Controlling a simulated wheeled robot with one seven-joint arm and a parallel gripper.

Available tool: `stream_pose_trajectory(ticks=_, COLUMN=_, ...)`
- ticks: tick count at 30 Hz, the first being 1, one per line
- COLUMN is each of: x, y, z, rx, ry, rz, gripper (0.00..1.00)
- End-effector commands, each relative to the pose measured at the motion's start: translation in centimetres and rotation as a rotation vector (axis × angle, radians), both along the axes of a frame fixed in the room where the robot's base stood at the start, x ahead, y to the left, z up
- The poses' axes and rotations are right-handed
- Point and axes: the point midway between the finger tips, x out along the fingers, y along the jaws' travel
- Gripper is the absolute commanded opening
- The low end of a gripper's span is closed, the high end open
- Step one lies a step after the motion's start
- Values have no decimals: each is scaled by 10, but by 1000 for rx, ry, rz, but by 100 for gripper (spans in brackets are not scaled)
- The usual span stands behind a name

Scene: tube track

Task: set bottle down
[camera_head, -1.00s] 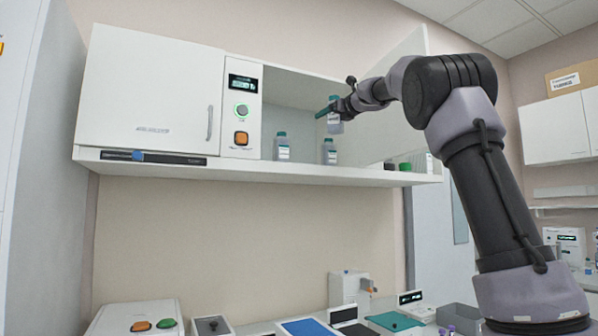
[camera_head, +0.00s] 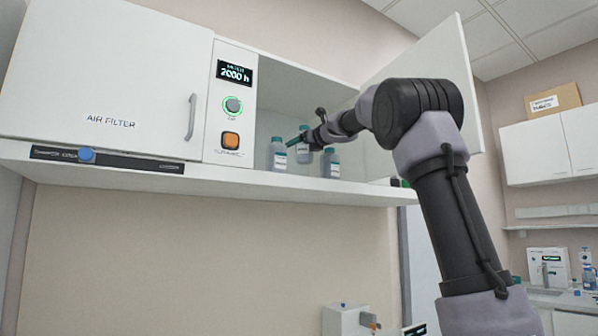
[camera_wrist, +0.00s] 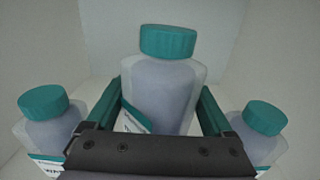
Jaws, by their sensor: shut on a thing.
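My gripper (camera_head: 303,140) is shut on a bottle (camera_wrist: 160,85) with a teal cap and grey-violet body, inside the open wall cabinet (camera_head: 345,102). The held bottle is roughly upright between the green fingers, and its lower part is hidden by my gripper in the wrist view. Two similar bottles stand on the cabinet floor. The left bottle (camera_head: 277,155) and the right bottle (camera_head: 330,163) flank the held one, and both show in the wrist view too. I cannot tell whether the held bottle's base touches the cabinet floor.
The cabinet door (camera_head: 425,85) stands open at the right, beside my arm. A control panel (camera_head: 229,103) and a closed air filter door (camera_head: 105,75) lie to the left. The shelf's front edge (camera_head: 235,186) runs below. The cabinet's back wall is close behind the held bottle.

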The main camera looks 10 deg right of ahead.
Motion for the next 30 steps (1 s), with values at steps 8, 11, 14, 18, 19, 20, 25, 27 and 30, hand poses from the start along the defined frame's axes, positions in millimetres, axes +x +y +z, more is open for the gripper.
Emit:
stream_pose_trajectory(ticks=8, x=0, y=1, z=-31, rx=2, ry=1, rz=0, gripper=14)
stream_pose_trajectory(ticks=11, x=0, y=1, z=-47, rx=2, ry=3, rz=1, gripper=14)
stream_pose_trajectory(ticks=14, x=0, y=1, z=-58, rx=1, ry=2, rz=1, gripper=14)
stream_pose_trajectory(ticks=18, x=0, y=0, z=-63, rx=0, ry=0, rz=-1, gripper=14)
stream_pose_trajectory(ticks=19, x=0, y=0, z=-63, rx=0, ry=0, rz=-1, gripper=14)
stream_pose_trajectory(ticks=20, x=0, y=0, z=-63, rx=-1, ry=0, rz=-1, gripper=14)
stream_pose_trajectory(ticks=25, x=0, y=0, z=-64, rx=-1, ry=1, rz=-1, gripper=100)
stream_pose_trajectory(ticks=27, x=0, y=0, z=-64, rx=-1, ry=1, rz=-1, gripper=100)
stream_pose_trajectory(ticks=30, x=0, y=0, z=-63, rx=-1, ry=1, rz=-1, gripper=100)
